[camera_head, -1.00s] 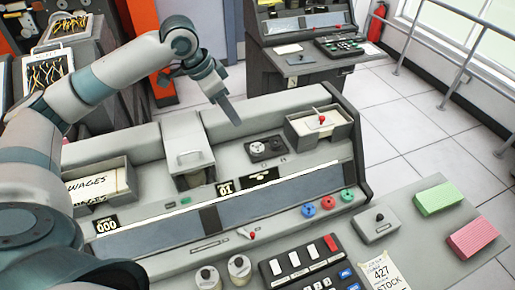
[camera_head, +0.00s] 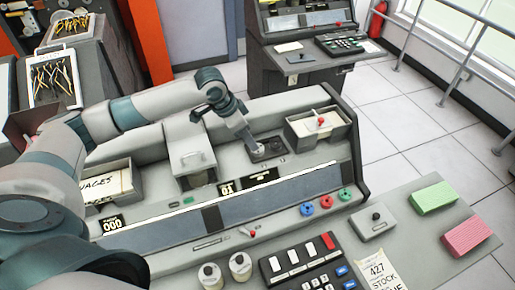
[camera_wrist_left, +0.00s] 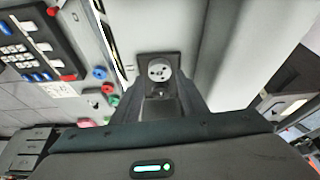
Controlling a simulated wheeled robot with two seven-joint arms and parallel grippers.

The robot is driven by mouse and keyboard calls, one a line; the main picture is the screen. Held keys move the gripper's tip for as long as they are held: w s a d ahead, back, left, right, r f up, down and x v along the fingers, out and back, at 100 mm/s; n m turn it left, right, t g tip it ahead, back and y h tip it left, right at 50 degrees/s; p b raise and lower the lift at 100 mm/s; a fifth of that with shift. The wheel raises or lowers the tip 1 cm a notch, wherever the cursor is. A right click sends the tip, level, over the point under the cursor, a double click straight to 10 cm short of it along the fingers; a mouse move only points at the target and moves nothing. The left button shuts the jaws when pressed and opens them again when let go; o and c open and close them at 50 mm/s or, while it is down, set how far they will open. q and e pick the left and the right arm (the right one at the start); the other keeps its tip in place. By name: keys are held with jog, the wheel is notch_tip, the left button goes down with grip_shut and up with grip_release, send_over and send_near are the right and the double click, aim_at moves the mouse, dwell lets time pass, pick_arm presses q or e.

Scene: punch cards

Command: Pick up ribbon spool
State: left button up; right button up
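The ribbon spool (camera_head: 258,152) is a small silver disc with holes on a dark square plate on top of the grey card machine, in the head view. It also shows near the middle of the left wrist view (camera_wrist_left: 159,69). My left gripper (camera_head: 251,144) points down at the spool, its tips close above or beside it; contact cannot be told. In the left wrist view the fingers (camera_wrist_left: 160,98) stand apart with the plate's dark second hub showing between them, so the gripper looks open and empty. My right gripper is not in view.
A keypad (camera_head: 300,262), coloured rings (camera_head: 326,201) and green (camera_head: 433,197) and pink (camera_head: 470,236) card stacks lie in front.

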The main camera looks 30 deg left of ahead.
pick_arm(q)
jog(key=shift+w+d+f+p, duration=0.15)
jog(key=shift+f+p, duration=0.15)
jog(key=shift+p, duration=0.15)
jog(key=p+x, duration=0.2)
jog(key=x, duration=0.1)
jog(key=shift+d+f, duration=0.1)
jog(key=shift+f, duration=0.3)
jog(key=shift+w+f, duration=0.1)
jog(key=shift+f, duration=0.2)
jog(key=shift+c, duration=0.5)
jog(key=c, duration=0.6)
jog(key=shift+o, duration=0.2)
jog(key=shift+r, duration=0.15)
